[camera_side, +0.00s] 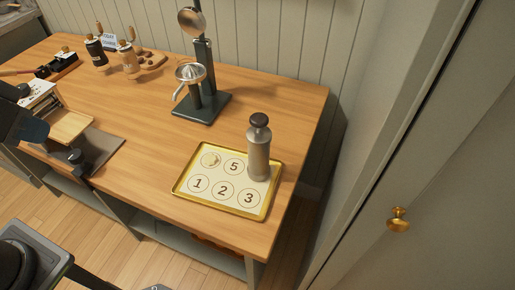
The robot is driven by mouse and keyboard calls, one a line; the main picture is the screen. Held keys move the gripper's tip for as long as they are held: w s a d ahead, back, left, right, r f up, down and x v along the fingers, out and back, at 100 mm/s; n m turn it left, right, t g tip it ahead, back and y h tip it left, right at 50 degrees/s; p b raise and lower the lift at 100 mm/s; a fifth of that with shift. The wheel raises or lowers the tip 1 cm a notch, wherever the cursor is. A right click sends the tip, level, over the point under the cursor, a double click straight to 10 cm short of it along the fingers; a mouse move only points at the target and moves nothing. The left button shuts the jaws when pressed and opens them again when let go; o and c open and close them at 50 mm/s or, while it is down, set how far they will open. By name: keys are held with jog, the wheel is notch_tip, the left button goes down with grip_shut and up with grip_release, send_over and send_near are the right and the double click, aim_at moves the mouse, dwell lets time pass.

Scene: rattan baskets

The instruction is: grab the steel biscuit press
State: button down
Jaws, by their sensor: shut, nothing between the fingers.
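The steel biscuit press (258,158) is a grey metal cylinder with a dark round knob on top. It stands upright at the right back corner of a gold-rimmed tray (224,209). The tray's pale sheet has printed circles; 1, 2, 3 and 5 are readable. A pale piece of dough (211,160) lies on the back left circle. My gripper (78,166) appears as a dark shape at the left, low by the table's front edge. It is shut and empty, well to the left of the press and apart from it.
A dark-based citrus press (203,85) stands behind the tray. Two bottles (112,58) and a dark box (57,66) are at the back left. A wood-topped item (69,126) is near a grey mat (102,145). The table between the mat and the tray is clear.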

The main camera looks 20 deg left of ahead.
dwell(0.4)
jog(key=shift+c, duration=1.1)
grip_release()
